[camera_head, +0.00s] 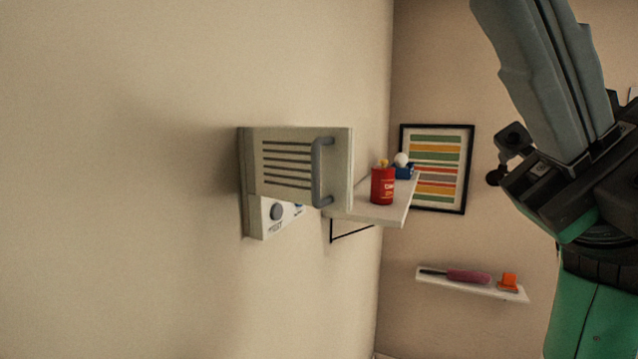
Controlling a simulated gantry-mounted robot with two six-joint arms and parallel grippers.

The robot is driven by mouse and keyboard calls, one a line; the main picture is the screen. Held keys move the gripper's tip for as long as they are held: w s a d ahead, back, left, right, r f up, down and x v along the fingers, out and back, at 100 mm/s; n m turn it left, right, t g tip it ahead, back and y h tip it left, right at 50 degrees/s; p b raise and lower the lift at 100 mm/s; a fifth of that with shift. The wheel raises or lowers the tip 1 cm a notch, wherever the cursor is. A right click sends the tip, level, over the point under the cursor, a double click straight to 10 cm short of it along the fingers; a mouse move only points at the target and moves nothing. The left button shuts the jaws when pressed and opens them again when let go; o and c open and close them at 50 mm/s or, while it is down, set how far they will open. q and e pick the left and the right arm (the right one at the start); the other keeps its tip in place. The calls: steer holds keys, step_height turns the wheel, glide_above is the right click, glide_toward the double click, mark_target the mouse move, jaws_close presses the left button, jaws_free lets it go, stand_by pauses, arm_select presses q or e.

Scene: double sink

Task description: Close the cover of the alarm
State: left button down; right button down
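The alarm (269,217) is a pale box on the left wall, with a round grey knob and small dark lettering on its lower front. Its cover (258,190), grey with dark slots and a bar handle (317,172), stands raised away from the wall, so the alarm is open and its upper front is hidden behind the cover. My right gripper (530,20) is at the upper right, well apart from the cover, with its grey fingers pointing up. The fingertips run past the top edge, and any gap between them is unclear. My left gripper is not in view.
Behind the cover, a white shelf (372,212) holds a red can (382,186) and a blue item (404,171). A striped framed picture (437,168) hangs on the back wall. A lower shelf (450,283) holds a pink-handled tool and an orange object. Space before the alarm looks clear.

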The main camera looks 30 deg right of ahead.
mark_target(330, 180)
steer(key=w+d+f+m+t+h, duration=0.5)
steer(key=w+f+m+t+h, duration=0.35)
steer(key=w+m+h, duration=0.2)
steer(key=shift+g, duration=0.35)
steer(key=p+x, duration=0.1)
steer(key=x, duration=0.1)
steer(key=w+p+x, duration=0.1)
steer(key=p+x, duration=0.1)
steer(key=x, duration=0.1)
steer(key=d+p+x, duration=0.1)
steer(key=p+x, duration=0.1)
steer(key=shift+w+a, duration=0.3)
steer(key=shift+w, duration=0.05)
steer(key=shift+w+d+f+y, duration=0.1)
steer(key=shift+d+f+y, duration=0.05)
steer(key=shift+d+y, duration=0.15)
steer(key=shift+d, duration=0.1)
steer(key=shift+f, duration=0.1)
